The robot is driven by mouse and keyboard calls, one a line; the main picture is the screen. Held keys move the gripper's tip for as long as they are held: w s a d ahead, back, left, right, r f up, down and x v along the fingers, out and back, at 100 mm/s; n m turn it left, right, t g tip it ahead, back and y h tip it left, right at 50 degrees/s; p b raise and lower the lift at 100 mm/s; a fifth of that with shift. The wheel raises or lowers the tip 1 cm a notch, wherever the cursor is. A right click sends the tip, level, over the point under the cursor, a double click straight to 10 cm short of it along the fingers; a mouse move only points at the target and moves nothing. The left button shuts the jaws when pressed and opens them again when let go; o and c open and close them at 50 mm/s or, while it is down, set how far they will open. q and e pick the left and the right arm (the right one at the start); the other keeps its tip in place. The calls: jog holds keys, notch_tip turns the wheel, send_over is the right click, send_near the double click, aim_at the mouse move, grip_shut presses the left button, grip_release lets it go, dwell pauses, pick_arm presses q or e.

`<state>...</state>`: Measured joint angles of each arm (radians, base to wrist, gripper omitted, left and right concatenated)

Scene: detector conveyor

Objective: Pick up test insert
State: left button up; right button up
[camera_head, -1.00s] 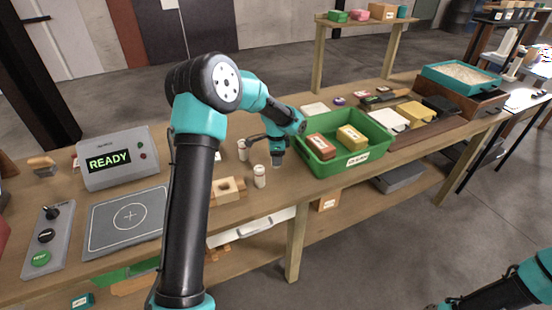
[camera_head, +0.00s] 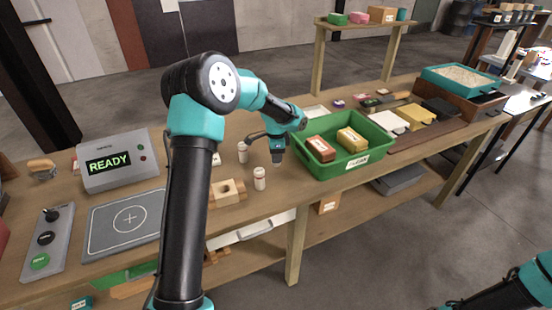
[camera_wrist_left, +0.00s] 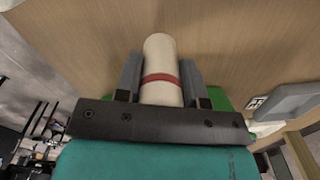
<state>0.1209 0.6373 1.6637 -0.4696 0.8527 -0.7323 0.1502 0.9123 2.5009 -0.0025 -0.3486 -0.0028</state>
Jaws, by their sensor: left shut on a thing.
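A white cylindrical insert with a red band (camera_wrist_left: 161,80) stands out between the two grey fingers of my left gripper (camera_wrist_left: 160,85) in the left wrist view. The fingers are shut on its sides. In the head view my left gripper (camera_head: 277,156) points down over the bench, left of the green bin, and its grip is hard to make out at this size. Two similar white cylinders with red marks stand on the bench to its left, one farther back (camera_head: 243,152) and one nearer (camera_head: 260,178). My right gripper is out of view; only part of the right arm shows at lower right.
The green bin (camera_head: 362,163) holds a red-brown box (camera_head: 320,149) and a yellow box (camera_head: 352,139). A wooden block with a hole (camera_head: 227,192) lies left of the nearer cylinder. A READY display unit (camera_head: 115,160) and a grey pad (camera_head: 125,222) are at left.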

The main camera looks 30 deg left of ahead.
pick_arm(q)
jog(key=shift+r, duration=0.55)
jog(key=shift+s+d+r, duration=0.1)
jog(key=shift+s+r, duration=0.1)
jog(key=shift+r, duration=0.1)
jog(key=s+d+r, duration=0.1)
jog(key=s+d, duration=0.7)
jog(key=s, duration=0.5)
jog(key=shift+s+r, duration=0.15)
jog(key=shift+d, duration=0.1)
jog(key=s+d, duration=0.5)
jog(key=s, duration=0.3)
jog(key=shift+s+r, duration=0.15)
jog(key=shift+s, duration=0.05)
jog(key=shift+a, duration=0.1)
jog(key=w+a, duration=0.2)
jog(key=w, duration=0.2)
jog(key=w+a+f, duration=0.1)
jog(key=w+a, duration=0.2)
jog(key=w, duration=0.2)
jog(key=w+a, duration=0.3)
jog(key=w, duration=0.1)
jog(key=shift+w+a+f, duration=0.2)
jog(key=shift+w+f, duration=0.05)
jog(key=shift+w, duration=0.1)
